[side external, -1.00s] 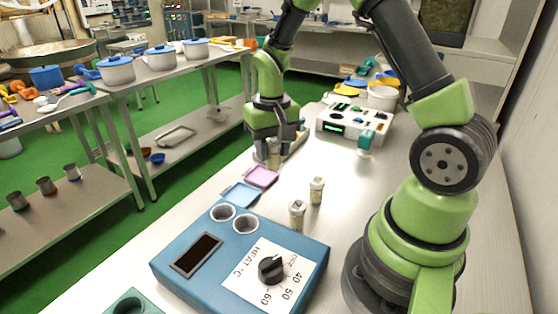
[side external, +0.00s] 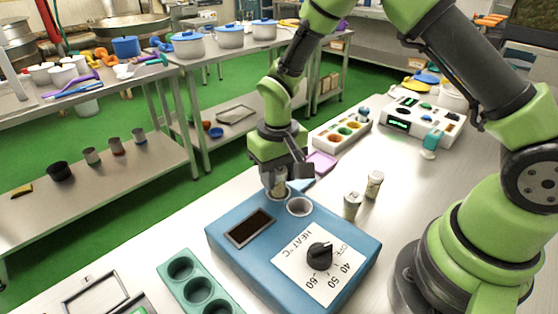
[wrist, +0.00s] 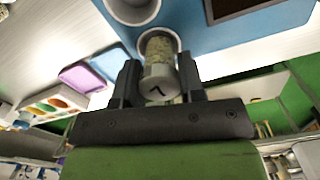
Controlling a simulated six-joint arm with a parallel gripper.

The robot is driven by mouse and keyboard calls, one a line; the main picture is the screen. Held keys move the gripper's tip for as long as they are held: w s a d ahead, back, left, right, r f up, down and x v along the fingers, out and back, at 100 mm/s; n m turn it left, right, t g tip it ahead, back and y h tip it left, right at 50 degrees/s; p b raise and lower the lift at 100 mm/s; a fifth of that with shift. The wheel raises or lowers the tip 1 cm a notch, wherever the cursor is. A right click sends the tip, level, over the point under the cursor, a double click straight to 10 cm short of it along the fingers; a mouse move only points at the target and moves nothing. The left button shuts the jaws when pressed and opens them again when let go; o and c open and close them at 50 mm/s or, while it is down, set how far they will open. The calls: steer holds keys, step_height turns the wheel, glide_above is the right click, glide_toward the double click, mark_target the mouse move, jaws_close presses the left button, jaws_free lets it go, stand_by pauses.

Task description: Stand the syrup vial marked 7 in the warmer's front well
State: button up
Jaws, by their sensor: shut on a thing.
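The blue warmer (side external: 228,246) stands on the table with two round wells, a dark display and a heat dial. My gripper (side external: 279,186) is over its left well and shut on a vial (side external: 280,180). In the wrist view the vial's pale cap (wrist: 159,86) shows a 7, and its speckled body (wrist: 158,48) points down at the well. The lower end appears within the well's rim (wrist: 177,37); how deep it sits I cannot tell. The other well (side external: 299,206) is empty.
Two capped vials (side external: 352,205) (side external: 374,184) stand right of the warmer. A green holder with round holes (side external: 168,273) lies in front left. A pink tray (side external: 322,163) and a white rack (side external: 343,132) lie behind.

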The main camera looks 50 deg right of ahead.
steer(key=shift+f, duration=0.6)
steer(key=shift+f, duration=0.6)
stand_by(0.9)
steer(key=o, duration=0.6)
steer(key=shift+o, duration=0.2)
steer(key=shift+r, duration=5.55)
